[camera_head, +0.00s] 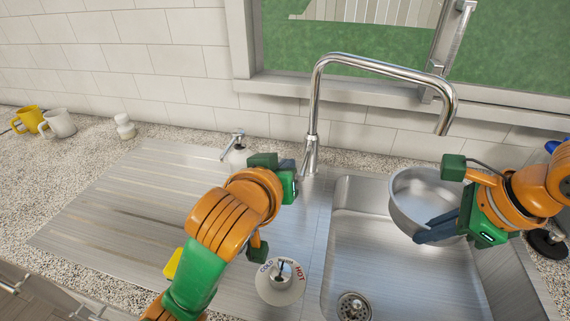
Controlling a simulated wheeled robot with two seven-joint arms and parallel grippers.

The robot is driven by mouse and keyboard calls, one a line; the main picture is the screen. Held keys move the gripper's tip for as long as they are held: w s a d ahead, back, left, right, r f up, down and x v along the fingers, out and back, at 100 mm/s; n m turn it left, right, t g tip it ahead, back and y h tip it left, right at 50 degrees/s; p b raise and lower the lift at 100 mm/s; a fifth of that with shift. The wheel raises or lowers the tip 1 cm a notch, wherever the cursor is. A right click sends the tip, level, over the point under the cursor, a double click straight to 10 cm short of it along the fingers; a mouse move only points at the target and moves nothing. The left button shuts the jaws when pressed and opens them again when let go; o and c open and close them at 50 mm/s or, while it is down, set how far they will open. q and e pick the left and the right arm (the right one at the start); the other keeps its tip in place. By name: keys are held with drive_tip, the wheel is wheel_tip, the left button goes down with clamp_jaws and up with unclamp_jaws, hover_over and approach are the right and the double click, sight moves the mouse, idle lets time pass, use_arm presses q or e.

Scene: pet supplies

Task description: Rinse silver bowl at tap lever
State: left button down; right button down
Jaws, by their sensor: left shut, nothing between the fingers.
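The silver bowl (408,210) is over the right part of the sink basin, below and slightly left of the spout's end. My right gripper (437,229) has its dark fingers at the bowl's near right side and appears shut on its wall. The tap (313,100) arches over the sink, and no water shows. A round control marked COLD and HOT (281,290), with a small upright lever, sits left of the basin. My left gripper (290,166) is shut and empty beside the tap's base, beyond that control. Its fingertips are partly hidden by its own body.
The sink basin (390,285) is empty apart from its drain (354,307). A soap dispenser (236,154) stands behind my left gripper. The ribbed drainboard (125,215) is clear at left. A yellow mug (31,119) and white mug (60,124) stand far left.

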drive_tip(key=s+a+p, duration=0.2)
drive_tip(key=s+a, duration=0.1)
drive_tip(key=a, duration=0.4)
drive_tip(key=shift+a, duration=0.2)
drive_tip(key=shift+s, duration=0.1)
idle(1.1)
drive_tip(key=s+a+r+p, duration=0.2)
drive_tip(key=a+r+p, duration=0.1)
drive_tip(key=a+r, duration=0.1)
drive_tip(key=shift+a, duration=0.3)
idle(1.0)
